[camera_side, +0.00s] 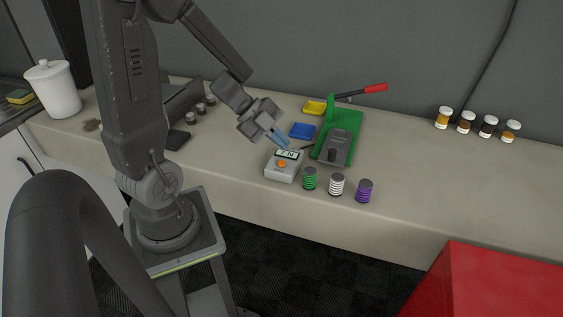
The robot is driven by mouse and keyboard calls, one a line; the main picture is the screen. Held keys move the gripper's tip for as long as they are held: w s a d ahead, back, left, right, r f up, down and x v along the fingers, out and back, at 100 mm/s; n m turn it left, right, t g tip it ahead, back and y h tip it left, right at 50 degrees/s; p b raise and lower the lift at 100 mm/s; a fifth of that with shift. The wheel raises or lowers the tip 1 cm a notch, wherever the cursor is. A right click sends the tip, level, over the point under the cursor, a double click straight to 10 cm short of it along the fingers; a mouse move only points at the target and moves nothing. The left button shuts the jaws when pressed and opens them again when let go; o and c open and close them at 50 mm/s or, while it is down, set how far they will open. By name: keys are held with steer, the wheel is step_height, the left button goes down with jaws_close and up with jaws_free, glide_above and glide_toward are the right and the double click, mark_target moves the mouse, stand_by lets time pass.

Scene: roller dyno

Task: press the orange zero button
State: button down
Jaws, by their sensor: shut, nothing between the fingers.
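The orange zero button (282,163) is on the sloped front of a small grey box (284,174) on the bench. A display (288,154) with dark characters sits just above the button on the same box. My gripper (283,142) is shut and empty, with blue fingertips pointing down and to the right. In this view the tips show just above the display, at the box's back edge. I cannot tell whether they touch the box. The button is fully in sight.
Green, white and purple spools (337,184) stand right of the box. Behind them is a green stand (345,125) with a grey device and a red-handled lever (375,88). Blue (302,131) and yellow (315,108) trays lie behind. Several jars (466,122) stand far right.

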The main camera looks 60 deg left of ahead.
mark_target(280, 163)
steer(key=shift+f, duration=1.6)
stand_by(0.8)
steer(key=shift+f, duration=0.4)
steer(key=shift+f, duration=0.4)
stand_by(0.6)
steer(key=shift+r, duration=0.85)
steer(key=shift+r, duration=0.1)
steer(key=shift+r, duration=2.4)
